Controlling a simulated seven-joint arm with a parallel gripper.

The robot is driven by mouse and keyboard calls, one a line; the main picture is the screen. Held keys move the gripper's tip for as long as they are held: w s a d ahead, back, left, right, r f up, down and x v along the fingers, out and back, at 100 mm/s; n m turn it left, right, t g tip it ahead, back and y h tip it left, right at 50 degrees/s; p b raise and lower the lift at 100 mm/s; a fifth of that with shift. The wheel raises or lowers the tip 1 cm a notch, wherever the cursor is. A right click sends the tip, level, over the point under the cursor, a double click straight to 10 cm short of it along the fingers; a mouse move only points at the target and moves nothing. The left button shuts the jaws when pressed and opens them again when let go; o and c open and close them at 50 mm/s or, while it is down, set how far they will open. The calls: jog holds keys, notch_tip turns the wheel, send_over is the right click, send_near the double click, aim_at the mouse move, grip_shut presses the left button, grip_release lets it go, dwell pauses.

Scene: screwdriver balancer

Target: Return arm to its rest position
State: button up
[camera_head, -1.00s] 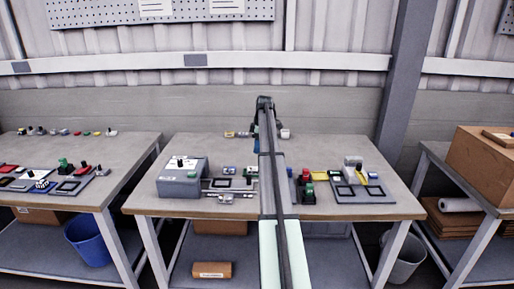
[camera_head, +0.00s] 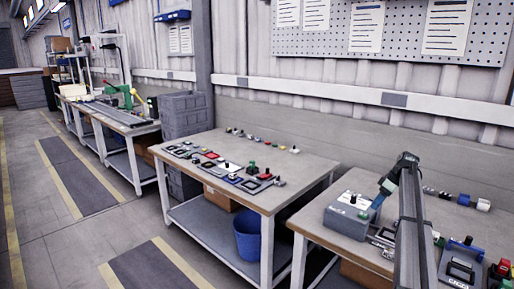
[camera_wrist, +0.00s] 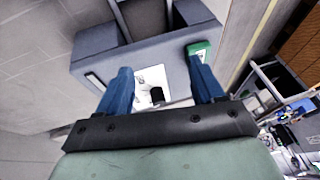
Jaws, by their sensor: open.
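My gripper (camera_wrist: 160,66) shows in the wrist view with its two blue fingers apart and nothing gripped between them. Beyond and between the fingers is a grey box (camera_wrist: 97,41) with a white plate and a black knob (camera_wrist: 157,95). A green patch sits on the box by the right finger. In the head view my gripper (camera_head: 383,192) hangs from the end of my arm at the right, close to the grey box (camera_head: 345,219) on the right workbench. I cannot tell whether the fingers touch the box. My arm hides part of that bench.
The right workbench (camera_head: 312,214) also holds small coloured parts along its back and black fixtures at its front right. A middle bench (camera_head: 285,165) carries more parts, with a blue bin (camera_head: 247,240) beneath. Grey crates (camera_head: 186,112) stand behind it. Floor at left is open.

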jog(key=w+a+g+y, duration=0.1)
jog(key=w+a+y, duration=0.1)
jog(key=a, duration=1.9)
jog(key=s+a+f+m+g, duration=0.15)
jog(key=s+a+f, duration=0.35)
jog(key=a+f, duration=0.75)
jog(key=s+a+f+m+g+h, duration=0.1)
jog(key=s+a+f+m, duration=0.1)
jog(key=s+f, duration=1.2)
jog(key=s+a+f+m+g+h, duration=0.1)
jog(key=s+a+f+m+g, duration=0.15)
jog(key=s+f, duration=1.05)
jog(key=s+f+m+h, duration=0.1)
jog(key=s+f, duration=0.3)
jog(key=s, duration=0.7)
jog(key=s+f+m+g+h, duration=0.1)
jog(key=s+f, duration=0.3)
jog(key=s, duration=0.7)
jog(key=s+f+g+h, duration=0.1)
jog(key=s+f, duration=0.4)
jog(key=s, duration=0.6)
jog(key=shift+s+m+h, duration=0.35)
jog(key=shift+m+h, duration=0.05)
jog(key=shift+h, duration=0.2)
jog(key=shift+d, duration=0.1)
